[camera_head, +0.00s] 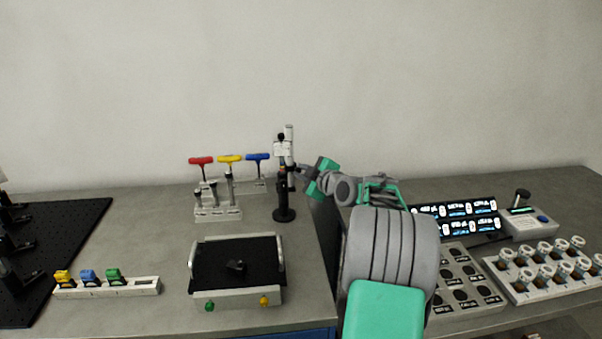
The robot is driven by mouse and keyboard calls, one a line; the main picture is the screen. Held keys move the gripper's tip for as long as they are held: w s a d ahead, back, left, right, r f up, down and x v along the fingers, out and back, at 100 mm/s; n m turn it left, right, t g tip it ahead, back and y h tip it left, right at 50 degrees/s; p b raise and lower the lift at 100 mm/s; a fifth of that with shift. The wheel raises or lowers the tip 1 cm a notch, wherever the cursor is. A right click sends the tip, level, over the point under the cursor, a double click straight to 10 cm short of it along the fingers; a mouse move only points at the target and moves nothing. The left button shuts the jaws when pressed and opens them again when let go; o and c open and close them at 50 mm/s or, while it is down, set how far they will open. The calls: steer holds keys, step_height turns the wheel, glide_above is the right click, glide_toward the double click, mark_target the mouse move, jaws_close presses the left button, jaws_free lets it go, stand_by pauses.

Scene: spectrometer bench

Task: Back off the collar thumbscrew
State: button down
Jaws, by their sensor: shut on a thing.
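A slim black post on a round base (284,215) stands near the bench's right side, with a pale fitting (283,149) at its top and a white upright cylinder (289,133) beside it. The collar (283,186) is a dark part of the post below the fitting. My gripper (299,168) reaches in from the right and is shut at the post's right side, close to collar height. It is shut on the collar thumbscrew, which is too small and covered to make out. Whether the screw is loose cannot be seen.
Red, yellow and blue T-handled tools (230,158) stand in a rack behind and left. A black-topped tray (237,255) with side handles sits in front. A rail with coloured clips (107,287) lies left. Lit displays (455,212) and a vial rack (548,268) are right.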

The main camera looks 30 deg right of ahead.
steer(key=shift+f+b, duration=0.1)
steer(key=shift+b, duration=0.3)
steer(key=f+b, duration=0.1)
steer(key=b, duration=0.4)
steer(key=shift+n, duration=0.4)
steer(key=shift+r+b, duration=0.25)
steer(key=shift+b, duration=0.95)
steer(key=shift+r+n+h, duration=0.3)
steer(key=c, duration=1.4)
jaws_free()
steer(key=v, duration=0.7)
steer(key=shift+s+b, duration=0.4)
steer(key=shift+s, duration=0.05)
